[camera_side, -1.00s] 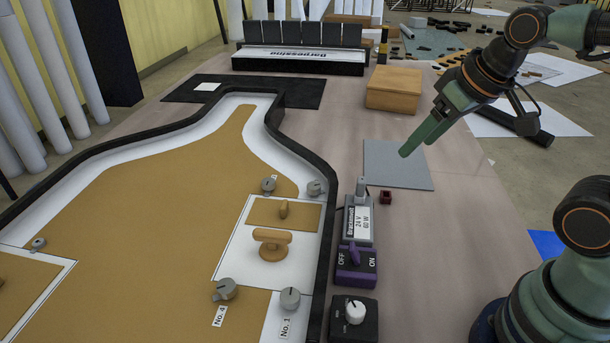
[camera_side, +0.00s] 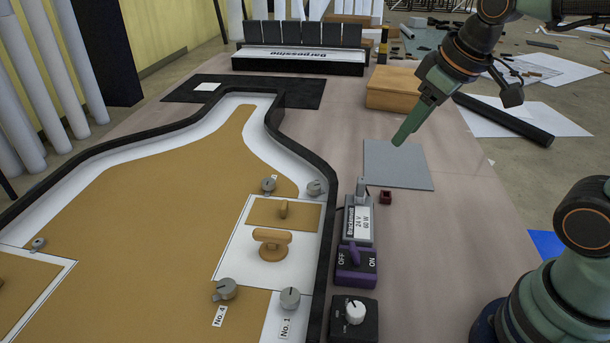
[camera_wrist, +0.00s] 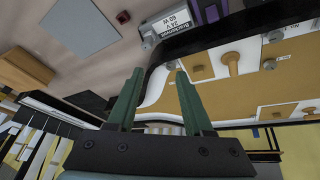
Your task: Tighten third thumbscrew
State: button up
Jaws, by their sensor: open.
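Several grey thumbscrews stand around the tan panel (camera_side: 150,215): one beside the label No. 4 (camera_side: 224,290), one beside the label No. 1 (camera_side: 290,299), two near the upper right edge, (camera_side: 268,185) and (camera_side: 314,187), and one at the far left (camera_side: 39,243). No readable label marks a third one. My gripper (camera_side: 398,142) is over the grey square pad (camera_side: 400,175), right of the black-walled box (camera_side: 322,250) and away from every thumbscrew. In the wrist view my gripper (camera_wrist: 160,73) is open with nothing between its fingers.
A grey power supply (camera_side: 358,222), purple OFF/ON switch (camera_side: 356,266) and black dial box (camera_side: 354,318) line the box's right wall. A wooden block (camera_side: 393,90) stands behind the pad. A wooden handle (camera_side: 271,243) rises from the panel. Table right of the switches is clear.

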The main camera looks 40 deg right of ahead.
jog(key=w+a+n+g, duration=0.3)
jog(key=w+n, duration=0.5)
jog(key=w, duration=0.2)
jog(key=n+g, duration=0.2)
jog(key=n, duration=0.5)
send_near(315, 185)
notch_tip(315, 185, down, 8)
jog(key=shift+s+f, duration=0.1)
jog(key=shift+f, duration=0.1)
grip_shut()
